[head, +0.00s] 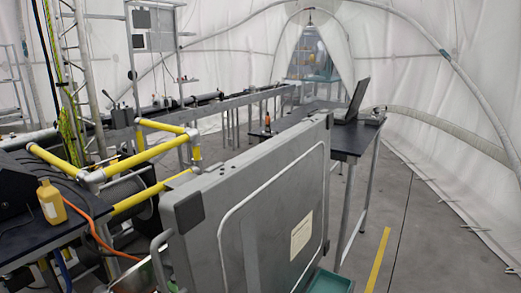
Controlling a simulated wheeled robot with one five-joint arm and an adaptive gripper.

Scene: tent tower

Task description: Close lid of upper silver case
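A large grey-silver case lid (262,215) fills the lower middle of the head view. It stands raised, close to upright, with its broad face towards the right. It has dark corner pads, a raised rounded panel outline and a small pale label (301,232). A grey curved handle (160,255) shows by its lower left edge. The lower part of the lid runs out of the frame, and the case body cannot be made out. My gripper is not in view.
Yellow-sleeved pipe railing (150,178) stands close on the left. A dark bench (40,240) there bears a yellow bottle (51,201). A black table (345,140) with a laptop stands behind the lid. A teal surface (328,282) shows below. Floor at right is open.

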